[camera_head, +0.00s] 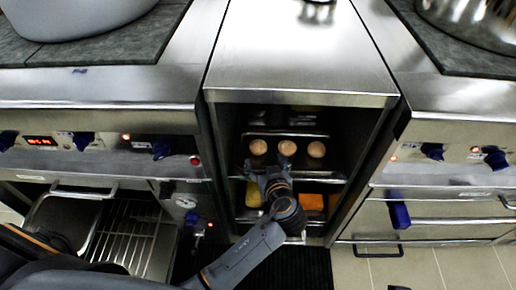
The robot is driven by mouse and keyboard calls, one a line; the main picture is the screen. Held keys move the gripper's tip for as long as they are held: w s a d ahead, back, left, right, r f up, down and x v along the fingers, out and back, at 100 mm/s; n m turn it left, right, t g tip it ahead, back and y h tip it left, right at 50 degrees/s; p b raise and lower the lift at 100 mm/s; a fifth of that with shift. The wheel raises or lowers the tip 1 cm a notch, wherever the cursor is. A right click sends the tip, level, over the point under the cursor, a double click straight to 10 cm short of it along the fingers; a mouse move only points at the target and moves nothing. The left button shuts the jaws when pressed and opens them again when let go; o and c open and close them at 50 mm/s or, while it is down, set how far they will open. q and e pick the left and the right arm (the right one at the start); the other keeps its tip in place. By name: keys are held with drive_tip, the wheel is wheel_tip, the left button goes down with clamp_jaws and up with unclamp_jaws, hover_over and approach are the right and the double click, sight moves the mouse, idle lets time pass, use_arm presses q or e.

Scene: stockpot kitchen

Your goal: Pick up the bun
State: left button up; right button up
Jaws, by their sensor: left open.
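Three round tan buns sit in a row on an upper shelf tray inside the open cabinet: a left bun (258,147), a middle bun (287,148) and a right bun (316,150). My left arm reaches in from the lower left. My left gripper (266,168) is open at the shelf front, just below the left and middle buns in the picture. The arm's wrist hides part of the gripper and the shelf edge, so I cannot tell whether a finger touches a bun. My right gripper is not in view.
The cabinet's side walls and steel top (300,50) close in around the shelves. A lower shelf holds a yellow item (254,194) and an orange item (312,202). An open oven with a wire rack (125,235) is at left, and drawers with a blue handle (399,215) at right.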

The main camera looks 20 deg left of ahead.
sight(260, 151)
use_arm(q)
drive_tip(key=b+x, duration=0.1)
drive_tip(key=x, duration=0.6)
drive_tip(key=shift+a+r, duration=0.15)
drive_tip(key=c, duration=1.2)
